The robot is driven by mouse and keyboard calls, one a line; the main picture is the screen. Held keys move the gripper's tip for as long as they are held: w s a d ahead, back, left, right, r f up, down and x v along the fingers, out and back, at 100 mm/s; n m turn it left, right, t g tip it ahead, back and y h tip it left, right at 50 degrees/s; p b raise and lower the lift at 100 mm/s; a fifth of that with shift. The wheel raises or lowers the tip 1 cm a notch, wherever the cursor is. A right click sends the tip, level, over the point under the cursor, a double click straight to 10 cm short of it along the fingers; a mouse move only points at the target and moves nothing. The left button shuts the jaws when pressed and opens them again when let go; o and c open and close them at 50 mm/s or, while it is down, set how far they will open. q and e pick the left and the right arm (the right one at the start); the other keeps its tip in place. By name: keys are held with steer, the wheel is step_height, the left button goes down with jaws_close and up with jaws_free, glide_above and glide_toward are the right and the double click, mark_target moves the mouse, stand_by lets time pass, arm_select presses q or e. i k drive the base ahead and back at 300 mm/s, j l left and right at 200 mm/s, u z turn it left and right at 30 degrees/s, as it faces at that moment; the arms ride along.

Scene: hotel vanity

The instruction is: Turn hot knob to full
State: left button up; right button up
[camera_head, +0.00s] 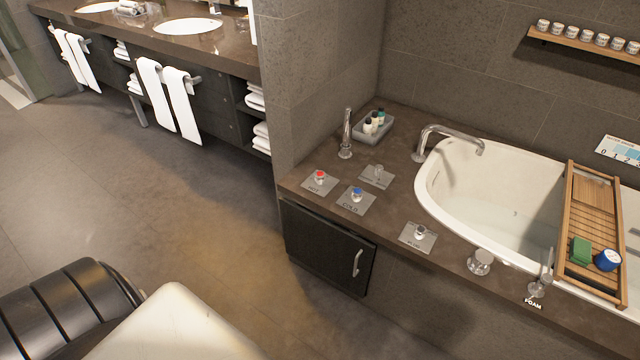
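The hot knob (320,177) is a small silver knob with a red top on a square plate, near the left front corner of the brown tub deck. The cold knob (357,194), with a blue top, stands on its own plate just right of it. A third plate with a plain knob (377,173) lies behind the two. How far the hot knob is turned is too small to tell. Neither of my grippers is in view; only parts of my own body show at the bottom left, well away from the knobs.
A tall spout (346,135), a grey tray of bottles (373,127) and a curved faucet (448,140) stand behind the knobs. The bathtub (430,185) with a wooden caddy (596,205) is right. A cabinet door (325,250) is below the deck. The floor (150,215) left is clear.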

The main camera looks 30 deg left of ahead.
mark_target(320, 176)
steer(key=i+j+z, duration=0.1)
steer(key=j, duration=0.3)
steer(key=i+j, duration=0.2)
steer(key=j, duration=0.2)
steer(key=i+j+z, duration=0.15)
steer(key=j, duration=0.3)
steer(key=i+j, duration=0.15)
steer(key=j, duration=0.25)
steer(key=i+j+z, duration=0.15)
steer(key=j, duration=0.3)
